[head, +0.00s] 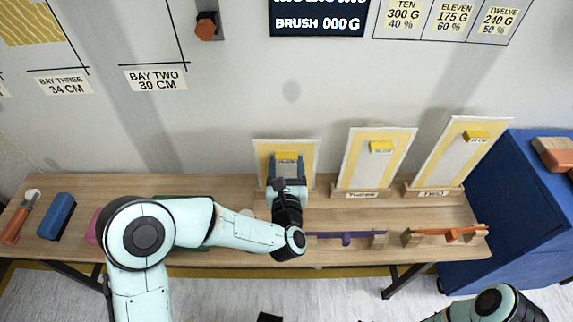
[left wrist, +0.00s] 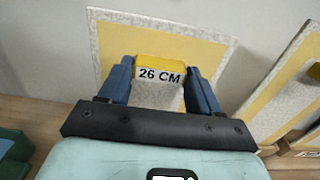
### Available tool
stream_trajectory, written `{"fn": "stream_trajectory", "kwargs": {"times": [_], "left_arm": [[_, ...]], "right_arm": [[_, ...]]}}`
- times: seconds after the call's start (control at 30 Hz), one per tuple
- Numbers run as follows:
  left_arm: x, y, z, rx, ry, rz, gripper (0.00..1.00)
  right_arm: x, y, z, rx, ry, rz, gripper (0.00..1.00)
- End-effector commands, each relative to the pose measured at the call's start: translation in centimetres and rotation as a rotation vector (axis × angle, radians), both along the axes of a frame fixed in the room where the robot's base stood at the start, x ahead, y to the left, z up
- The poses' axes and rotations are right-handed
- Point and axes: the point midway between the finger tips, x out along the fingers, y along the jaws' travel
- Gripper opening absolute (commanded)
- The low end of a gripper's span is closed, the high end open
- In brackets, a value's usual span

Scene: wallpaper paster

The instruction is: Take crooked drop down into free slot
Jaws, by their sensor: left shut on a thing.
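My left gripper (head: 287,160) is shut on the yellow block (left wrist: 159,68) marked "26 CM", its blue fingers on either side. The block is at the top of the leftmost drop (left wrist: 205,50), a pale grey panel with a yellow border. This drop, also in the head view (head: 262,150), stands upright at the back of the bench; my gripper hides its lower part. Two more drops with yellow blocks lean at the back, a middle one (head: 362,165) over the label "THREE" and a right one (head: 447,165) over "TWO"; both look tilted. My right gripper is not in view.
On the wooden bench (head: 330,215) lie a blue block (head: 57,215), an orange-handled tool (head: 18,220), a purple bar on supports (head: 347,238) and an orange bar (head: 450,234). A blue cabinet (head: 510,215) stands at the right. My left arm covers the bench's left middle.

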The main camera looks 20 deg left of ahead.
Motion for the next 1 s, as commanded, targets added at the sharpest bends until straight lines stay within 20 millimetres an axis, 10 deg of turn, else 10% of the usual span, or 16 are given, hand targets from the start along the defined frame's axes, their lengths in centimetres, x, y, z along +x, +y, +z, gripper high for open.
{"fn": "stream_trajectory", "kwargs": {"times": [0.17,0.2,0.3,0.67,1.0], "left_arm": [[0.0,0.0,-0.3,-0.001,0.001,0.0,0.3],[0.0,0.0,-0.3,-0.002,0.002,0.0,0.66],[0.0,0.0,-0.3,-0.002,0.002,0.0,0.93],[-0.5,-0.2,-0.3,-0.001,0.003,-0.002,0.93],[-6.8,-2.1,-0.3,0.0,0.003,-0.007,0.93]], "right_arm": [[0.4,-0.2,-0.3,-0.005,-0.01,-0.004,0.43],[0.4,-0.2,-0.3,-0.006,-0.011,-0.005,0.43],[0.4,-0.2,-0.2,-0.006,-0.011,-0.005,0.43],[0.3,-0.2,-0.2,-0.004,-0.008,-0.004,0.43],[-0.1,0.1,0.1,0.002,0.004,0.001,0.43]]}}
